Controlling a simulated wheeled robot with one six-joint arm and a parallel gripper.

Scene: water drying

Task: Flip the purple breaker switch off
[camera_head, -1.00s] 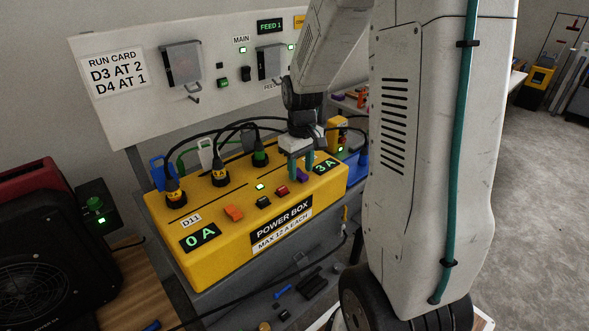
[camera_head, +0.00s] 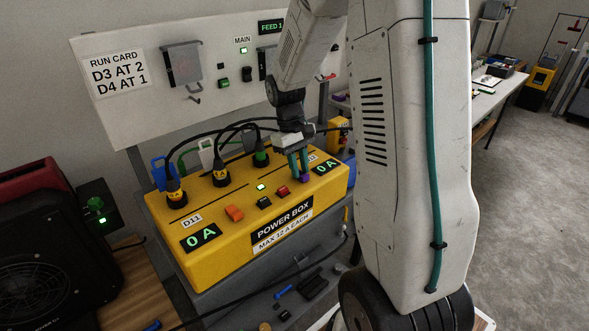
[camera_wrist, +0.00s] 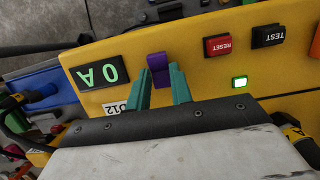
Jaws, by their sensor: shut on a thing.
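The yellow power box (camera_head: 215,260) sits on a grey stand. The purple breaker switch (camera_wrist: 158,70) shows in the wrist view, between the red RESET and the 0 A display (camera_wrist: 97,74). In the head view only a bit of the switch (camera_head: 305,178) shows at the fingertips. My gripper (camera_head: 298,172) has teal fingers, and in the wrist view my gripper (camera_wrist: 160,74) has a finger on each side of the switch, shut on it. The right-hand display (camera_head: 326,168) on the box reads 0 A.
An orange switch (camera_head: 234,213), a red button (camera_head: 283,191) and a lit green lamp (camera_head: 261,187) are on the box top. Black plugs with cables (camera_head: 221,174) stand along its back. A panel (camera_head: 125,115) rises behind.

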